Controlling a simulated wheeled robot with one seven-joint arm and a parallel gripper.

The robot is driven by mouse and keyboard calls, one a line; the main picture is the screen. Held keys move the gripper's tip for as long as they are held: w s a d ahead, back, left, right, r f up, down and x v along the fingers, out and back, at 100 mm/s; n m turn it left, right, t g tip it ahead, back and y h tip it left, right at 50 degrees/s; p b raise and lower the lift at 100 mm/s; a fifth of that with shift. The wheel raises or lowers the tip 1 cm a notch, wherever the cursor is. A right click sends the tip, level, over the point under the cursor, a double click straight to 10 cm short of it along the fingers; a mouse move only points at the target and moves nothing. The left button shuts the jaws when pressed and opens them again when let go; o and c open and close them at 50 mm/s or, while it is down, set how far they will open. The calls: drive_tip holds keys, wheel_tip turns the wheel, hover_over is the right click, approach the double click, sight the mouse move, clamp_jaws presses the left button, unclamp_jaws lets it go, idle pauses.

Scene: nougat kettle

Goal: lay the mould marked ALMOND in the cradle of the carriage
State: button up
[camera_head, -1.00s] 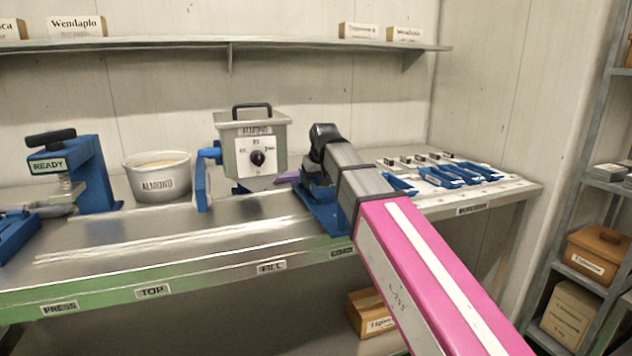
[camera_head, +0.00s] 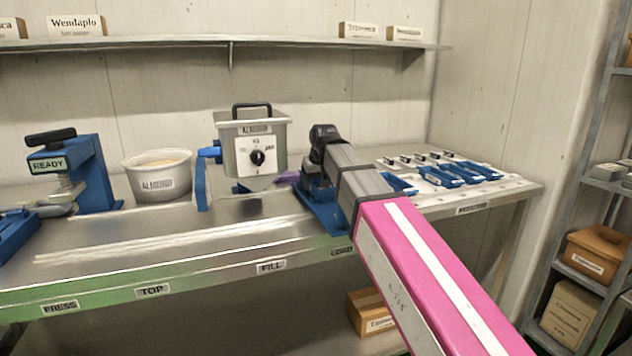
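My arm reaches from the lower right over the bench, and its end (camera_head: 318,175) is above the blue carriage (camera_head: 325,212) near the label LOAD. My gripper's fingers are hidden behind the wrist, so I cannot tell whether they hold anything. A small purple piece (camera_head: 288,177) shows just left of the wrist; I cannot tell what it belongs to. Several blue moulds (camera_head: 455,174) lie on a white rack at the right of the bench. Their markings are too small to read, so I cannot pick out the ALMOND mould. The carriage's cradle is mostly hidden by my arm.
A kettle (camera_head: 252,145) with a dial and black handle stands left of my wrist.

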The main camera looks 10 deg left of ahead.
drive_tip(key=shift+f, duration=0.3)
idle(0.5)
drive_tip(key=o, duration=1.3)
wheel_tip(320, 180, up, 8)
idle(0.7)
idle(0.5)
